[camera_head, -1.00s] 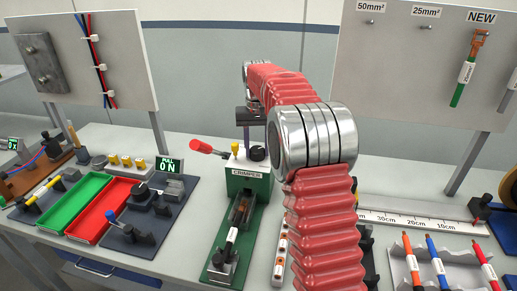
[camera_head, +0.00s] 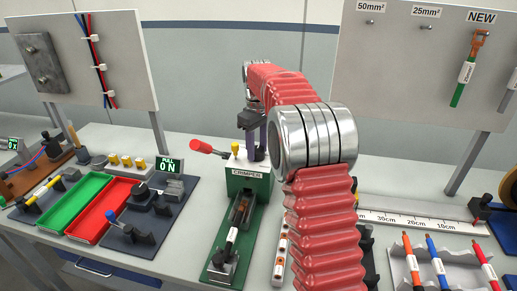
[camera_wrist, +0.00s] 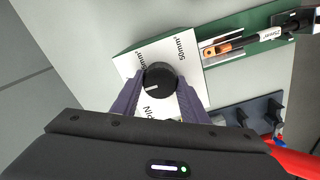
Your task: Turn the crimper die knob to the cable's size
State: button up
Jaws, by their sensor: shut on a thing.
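The crimper (camera_head: 247,187) is a green box with a white top and a red lever (camera_head: 202,146). Its round black die knob (camera_wrist: 158,76) has a white pointer line, aimed toward the lower left in the wrist view. The white plate (camera_wrist: 128,66) around it carries a "50mm²" mark at the upper right and others partly covered. My gripper (camera_wrist: 157,86) has its purple fingers on either side of the knob, shut on it. In the head view my gripper (camera_head: 255,153) is over the crimper top, partly behind my arm. A lugged black cable (camera_wrist: 268,35) with a white, hard-to-read label lies by the crimper.
Green (camera_head: 75,203) and red (camera_head: 104,210) trays lie left of the crimper. A panel (camera_head: 430,60) with a "NEW" sample cable stands behind.

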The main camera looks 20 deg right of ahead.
aim_at(257, 149)
jog(key=shift+s+f, duration=0.15)
jog(key=shift+s, duration=0.05)
dwell(0.3)
jog(key=o, duration=1.1)
jog(key=shift+c, duration=0.2)
jog(key=shift+w, duration=0.1)
jog(key=shift+r, duration=0.65)
notch_tip(257, 149, up, 13)
jog(key=shift+f, duration=0.2)
